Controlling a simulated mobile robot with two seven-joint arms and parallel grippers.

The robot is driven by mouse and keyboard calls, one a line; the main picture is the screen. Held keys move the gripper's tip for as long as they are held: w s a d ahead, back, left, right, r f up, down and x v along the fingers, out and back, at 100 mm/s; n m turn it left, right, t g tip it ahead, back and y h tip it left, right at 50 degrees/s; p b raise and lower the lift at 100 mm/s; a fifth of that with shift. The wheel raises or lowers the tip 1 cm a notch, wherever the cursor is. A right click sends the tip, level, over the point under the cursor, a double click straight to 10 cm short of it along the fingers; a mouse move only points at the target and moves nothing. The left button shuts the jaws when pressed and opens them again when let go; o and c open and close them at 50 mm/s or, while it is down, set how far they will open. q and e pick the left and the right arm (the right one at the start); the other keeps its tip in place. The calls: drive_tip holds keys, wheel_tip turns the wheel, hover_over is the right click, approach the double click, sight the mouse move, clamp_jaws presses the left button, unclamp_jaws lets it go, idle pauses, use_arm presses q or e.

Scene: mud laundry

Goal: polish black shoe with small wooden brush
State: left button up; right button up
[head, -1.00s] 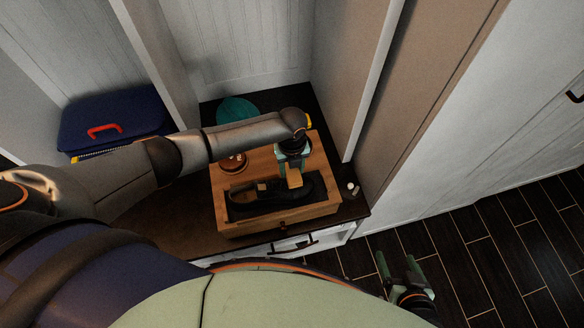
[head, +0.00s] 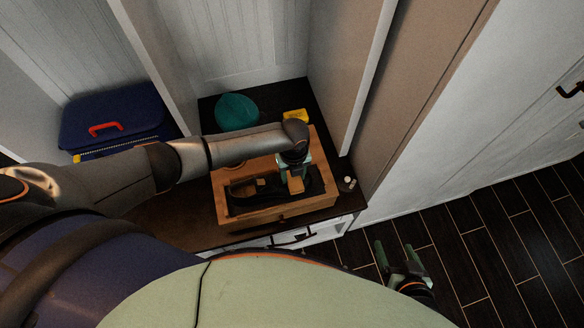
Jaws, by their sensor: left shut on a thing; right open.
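The black shoe (head: 246,189) lies on its side or flat, I cannot tell which, on a dark mat on top of a wooden box (head: 290,208). My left gripper (head: 296,178) points down over the right part of the shoe. It is shut on the small wooden brush (head: 296,185), whose light wood shows between the fingers. The brush is at or just above the shoe; contact is hidden. My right gripper (head: 402,262) is open and empty, low over the floor at the right.
The box stands on a dark bench (head: 180,222) between white panels. Behind it are a teal round object (head: 237,111) and a yellow item (head: 295,115). A navy case (head: 115,118) with a red handle sits at left. Small white items (head: 349,183) lie right of the box. The dark floor (head: 500,240) is clear.

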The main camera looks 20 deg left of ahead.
use_arm(q)
drive_tip(key=shift+r, duration=0.1)
drive_tip(key=shift+r, duration=3.9)
